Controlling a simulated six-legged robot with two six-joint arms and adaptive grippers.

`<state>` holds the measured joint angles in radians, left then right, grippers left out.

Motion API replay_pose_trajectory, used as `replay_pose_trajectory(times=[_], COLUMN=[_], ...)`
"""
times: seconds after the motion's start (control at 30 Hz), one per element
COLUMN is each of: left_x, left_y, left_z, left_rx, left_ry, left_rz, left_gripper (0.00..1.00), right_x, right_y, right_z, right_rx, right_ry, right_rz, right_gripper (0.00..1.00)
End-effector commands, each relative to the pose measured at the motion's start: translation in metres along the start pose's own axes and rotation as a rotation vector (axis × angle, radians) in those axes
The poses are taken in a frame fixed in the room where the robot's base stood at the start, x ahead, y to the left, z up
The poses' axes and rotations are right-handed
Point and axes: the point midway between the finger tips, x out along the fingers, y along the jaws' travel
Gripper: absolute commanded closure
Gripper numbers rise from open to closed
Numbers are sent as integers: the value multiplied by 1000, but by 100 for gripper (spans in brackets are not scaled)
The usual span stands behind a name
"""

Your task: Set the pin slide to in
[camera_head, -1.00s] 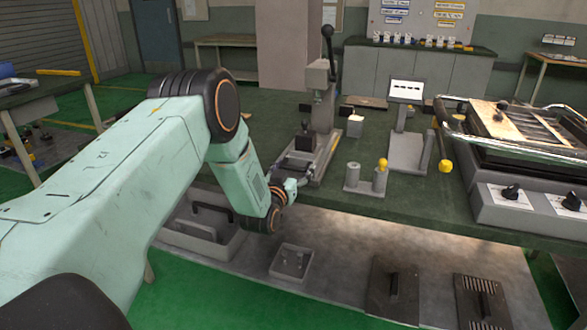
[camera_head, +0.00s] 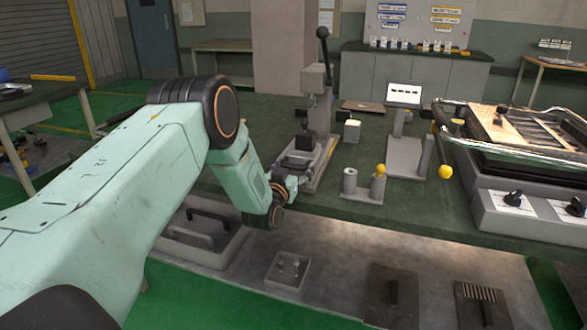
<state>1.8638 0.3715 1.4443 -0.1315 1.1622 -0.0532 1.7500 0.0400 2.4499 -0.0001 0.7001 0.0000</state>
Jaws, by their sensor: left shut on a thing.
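The press fixture (camera_head: 317,105) stands upright on the green bench, with a long lever and black ball knob on top. The pin slide (camera_head: 297,161) seems to be the small dark and grey piece low at the front left of its base. My left gripper (camera_head: 288,184) is at the near end of this piece, shut on it as far as I can see. The fingers are small and partly hidden by my own wrist, so the exact hold and the slide's position are unclear. My right gripper is not in view.
A grey block with two posts (camera_head: 362,188), one yellow-topped, stands right of the fixture. A stand with a white panel (camera_head: 404,94) and a heater unit with knobs (camera_head: 510,200) are further right. Trays (camera_head: 288,271) lie below the bench's front edge.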

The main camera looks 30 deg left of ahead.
Motion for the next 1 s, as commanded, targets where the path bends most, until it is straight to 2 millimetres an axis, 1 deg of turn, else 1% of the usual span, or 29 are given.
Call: replay_pose_trajectory(times=[0.1, 0.13, 0.3, 0.37, 0.77, 0.87, 1.0], left_x=[-1, -2, -2, -2, -2, -9, -27], left_y=[0, 0, 0, 0, 0, -1, 0], left_z=[0, 0, 0, 0, 1, 1, 0], left_rx=[0, 0, 0, 0, 0, -1, -2], left_ry=[-1, -1, -1, -1, -2, -3, -4], left_rz=[0, 0, 0, 0, 0, -1, 0], left_gripper=[77, 19, 5, 0, 0, 0, 0], right_x=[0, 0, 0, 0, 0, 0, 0], right_y=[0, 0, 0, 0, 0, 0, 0], right_z=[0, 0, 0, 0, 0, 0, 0], right_rx=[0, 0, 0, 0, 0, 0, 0], right_ry=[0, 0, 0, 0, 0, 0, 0], right_rz=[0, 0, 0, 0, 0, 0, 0], right_gripper=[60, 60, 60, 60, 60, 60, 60])
